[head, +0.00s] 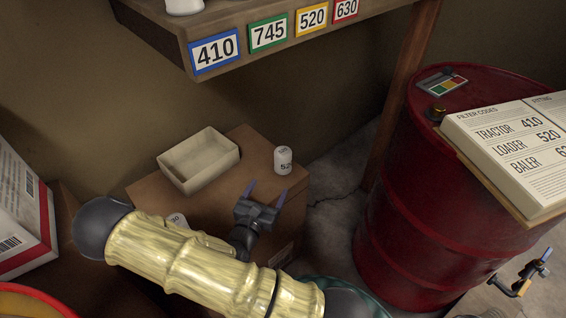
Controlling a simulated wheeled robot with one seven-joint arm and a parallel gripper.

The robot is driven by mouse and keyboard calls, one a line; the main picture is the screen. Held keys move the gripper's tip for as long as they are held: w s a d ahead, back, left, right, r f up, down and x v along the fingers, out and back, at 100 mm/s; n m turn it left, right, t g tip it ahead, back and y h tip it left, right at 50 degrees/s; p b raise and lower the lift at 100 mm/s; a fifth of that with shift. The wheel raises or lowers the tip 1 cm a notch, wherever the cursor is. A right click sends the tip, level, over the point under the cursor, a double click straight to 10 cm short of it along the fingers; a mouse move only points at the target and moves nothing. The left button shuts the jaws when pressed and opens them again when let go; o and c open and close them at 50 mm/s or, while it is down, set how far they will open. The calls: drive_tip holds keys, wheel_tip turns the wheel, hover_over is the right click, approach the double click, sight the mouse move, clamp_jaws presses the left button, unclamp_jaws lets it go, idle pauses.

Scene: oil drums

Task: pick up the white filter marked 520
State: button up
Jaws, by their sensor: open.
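A small white filter (283,160) with dark digits, partly readable as 52, stands upright on a brown box top at its far right. My gripper (264,194) is open and empty, just in front of the filter, with its two fingers pointing toward it. A gap shows between the fingertips and the filter. Another white filter (177,220) is partly hidden behind my arm, and its marking is not readable.
A beige open tray (218,175) lies left of the filter on the brown box (146,196). A shelf (180,38) with number plates overhangs the back. A red drum (390,215) bearing an open code book (515,150) stands at right.

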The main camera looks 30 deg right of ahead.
sight(282, 162)
drive_tip(key=b+x, duration=0.2)
drive_tip(key=x, duration=1)
drive_tip(key=shift+w, duration=0.1)
drive_tip(key=x, duration=0.2)
drive_tip(key=b+x, duration=0.1)
drive_tip(key=x, duration=0.2)
drive_tip(key=shift+w+a+b, duration=0.15)
drive_tip(key=shift+w+b, duration=0.15)
drive_tip(key=shift+r, duration=0.1)
drive_tip(key=c, duration=1.2)
drive_tip(key=shift+r, duration=0.1)
wheel_tip(282, 162, up, 10)
drive_tip(key=p, duration=0.3)
